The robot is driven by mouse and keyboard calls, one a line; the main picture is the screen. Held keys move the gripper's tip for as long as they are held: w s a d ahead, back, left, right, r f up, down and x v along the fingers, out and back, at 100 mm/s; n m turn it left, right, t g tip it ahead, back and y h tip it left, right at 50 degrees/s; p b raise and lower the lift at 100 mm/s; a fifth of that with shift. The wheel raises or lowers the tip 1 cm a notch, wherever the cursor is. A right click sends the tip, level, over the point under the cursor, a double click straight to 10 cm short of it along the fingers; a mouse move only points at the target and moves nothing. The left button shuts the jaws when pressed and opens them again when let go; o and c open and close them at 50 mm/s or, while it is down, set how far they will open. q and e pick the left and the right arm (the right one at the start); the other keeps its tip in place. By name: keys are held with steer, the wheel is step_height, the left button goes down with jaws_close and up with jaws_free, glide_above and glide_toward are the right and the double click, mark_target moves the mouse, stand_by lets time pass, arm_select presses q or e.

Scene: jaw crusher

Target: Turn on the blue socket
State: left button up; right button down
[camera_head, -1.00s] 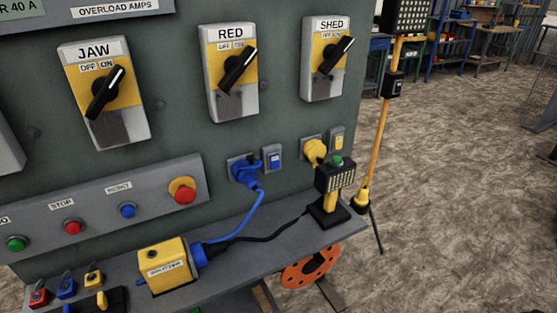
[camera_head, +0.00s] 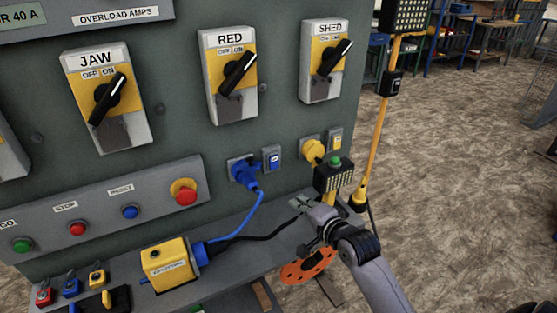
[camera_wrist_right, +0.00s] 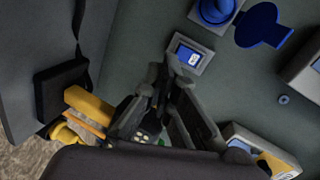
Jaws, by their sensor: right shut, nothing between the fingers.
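The blue socket (camera_head: 236,164) is on the grey panel, with a blue plug (camera_head: 245,174) and blue cable at it. Its small blue rocker switch (camera_head: 271,158) sits just to the right in a grey frame. The switch also shows in the right wrist view (camera_wrist_right: 189,56), beyond the fingertips, with round blue socket parts (camera_wrist_right: 216,9) above it. My right gripper (camera_head: 299,203) is shut and empty, below and to the right of the switch and apart from it. Its dark fingers (camera_wrist_right: 168,84) point toward the switch in the wrist view. My left gripper is not in view.
A lamp-like device with a green button (camera_head: 334,161) stands close behind my right gripper. A yellow box (camera_head: 166,264) and cables lie on the shelf (camera_head: 225,277).

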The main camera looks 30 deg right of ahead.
mark_target(274, 157)
step_height(274, 157, up, 6)
steer(key=w+d+m+t, duration=0.1)
steer(key=m, duration=0.1)
steer(key=shift+t, duration=0.3)
steer(key=shift+w+d, duration=0.1)
steer(key=w, duration=0.4)
steer(key=w+f, duration=0.1)
steer(key=w, duration=0.4)
steer(key=w+f+p, duration=0.1)
steer(key=w, duration=0.3)
steer(key=shift+w+a, duration=0.25)
steer(key=shift+w, duration=0.15)
